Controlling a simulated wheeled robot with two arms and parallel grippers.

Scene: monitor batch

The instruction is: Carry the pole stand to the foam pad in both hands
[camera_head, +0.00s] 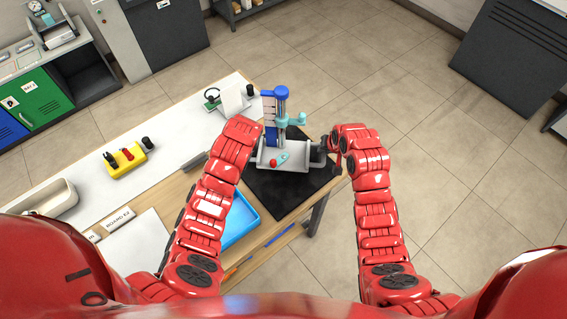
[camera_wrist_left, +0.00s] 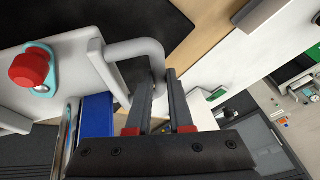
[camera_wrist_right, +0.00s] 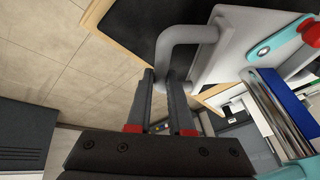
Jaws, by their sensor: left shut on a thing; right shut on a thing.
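The pole stand (camera_head: 296,157) has a light grey base, a blue upright, a teal arm and a red knob. It stands upright over the black foam pad (camera_head: 275,199) at the table's near right corner; I cannot tell whether it touches the pad. My left gripper (camera_wrist_left: 161,78) is shut on the grey handle at one end of the base; in the head view its arm mostly hides it. My right gripper (camera_head: 327,148) is shut on the handle at the other end, which also shows in the right wrist view (camera_wrist_right: 180,36).
A blue tray (camera_head: 240,221) lies left of the pad, partly behind my left arm. A yellow block (camera_head: 127,161) with knobs and a white fixture (camera_head: 232,99) stand on the table's left and far parts. Open floor lies to the right.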

